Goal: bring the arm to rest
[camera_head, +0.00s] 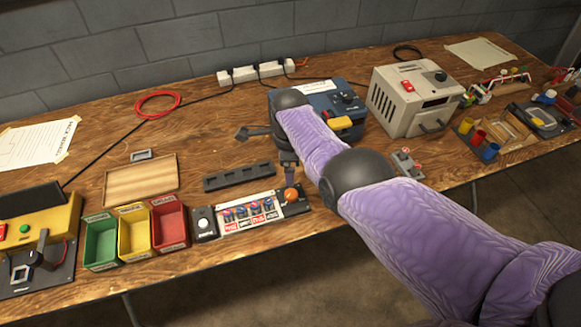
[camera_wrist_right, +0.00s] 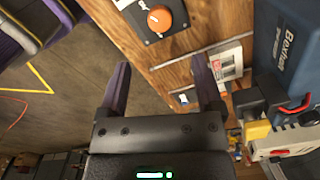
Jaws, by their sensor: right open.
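My right arm (camera_head: 385,205), in purple sleeving with dark joints, reaches in from the lower right of the head view and over the table. Its gripper is above the middle of the table, between the blue box (camera_head: 325,100) and the panel with the orange button (camera_head: 291,195). In the right wrist view the right gripper (camera_wrist_right: 162,88) has its two dark fingers spread wide with nothing between them. The orange button (camera_wrist_right: 160,18) lies beyond the fingers, and the blue box (camera_wrist_right: 285,50) is to their right. My left gripper is not in view.
Green, yellow and red bins (camera_head: 135,233) stand left of the button panel. A dark slotted strip (camera_head: 239,177) lies behind the panel. A grey-white instrument (camera_head: 413,98) stands right of the blue box. A power strip (camera_head: 256,72) lies at the back. Bare wood shows at the back left.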

